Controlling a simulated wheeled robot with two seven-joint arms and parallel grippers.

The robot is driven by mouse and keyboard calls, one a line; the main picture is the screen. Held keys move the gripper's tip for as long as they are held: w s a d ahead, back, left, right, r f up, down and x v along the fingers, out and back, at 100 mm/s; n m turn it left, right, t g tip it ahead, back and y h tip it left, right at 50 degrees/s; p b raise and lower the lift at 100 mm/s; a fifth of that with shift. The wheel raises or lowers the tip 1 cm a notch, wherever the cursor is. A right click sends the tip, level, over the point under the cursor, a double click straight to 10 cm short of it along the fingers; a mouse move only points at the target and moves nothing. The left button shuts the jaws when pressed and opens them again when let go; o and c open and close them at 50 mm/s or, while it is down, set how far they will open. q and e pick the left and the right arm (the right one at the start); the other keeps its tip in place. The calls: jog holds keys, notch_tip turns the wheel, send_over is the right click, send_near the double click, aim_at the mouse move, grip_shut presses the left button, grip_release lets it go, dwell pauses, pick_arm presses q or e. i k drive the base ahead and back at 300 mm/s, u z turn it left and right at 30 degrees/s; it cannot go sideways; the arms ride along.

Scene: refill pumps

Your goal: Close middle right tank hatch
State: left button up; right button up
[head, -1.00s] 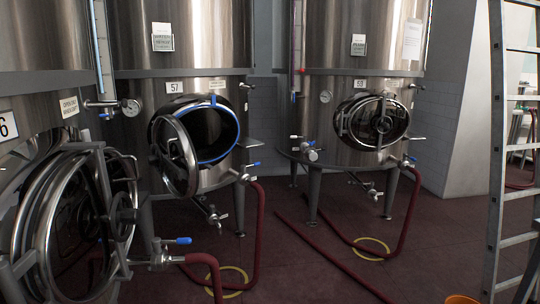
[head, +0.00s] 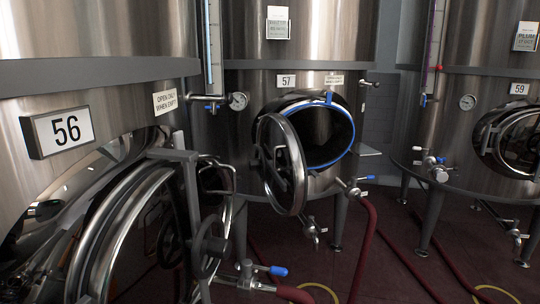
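Tank 57 (head: 235,145) stands in the middle of the head view. Its round hatch door (head: 280,165) is swung open to the left on its hinge. The blue-rimmed opening (head: 322,135) behind it is uncovered and dark inside. The door has a metal handle on its face and partly overlaps the opening's left side. Neither of my grippers shows in the head view.
Tank 56, with its number plate (head: 59,133), is close at left, its large hatch (head: 130,235) jutting out. Tank 59's hatch (head: 515,142) is at right. Valves with blue levers (head: 361,180) and red hoses (head: 364,240) run along the front.

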aim_at(279, 141)
jog(key=i, duration=0.9)
jog(key=k, duration=1)
jog(key=z, duration=1.65)
jog(key=i, duration=1.25)
jog(key=u, duration=1.3)
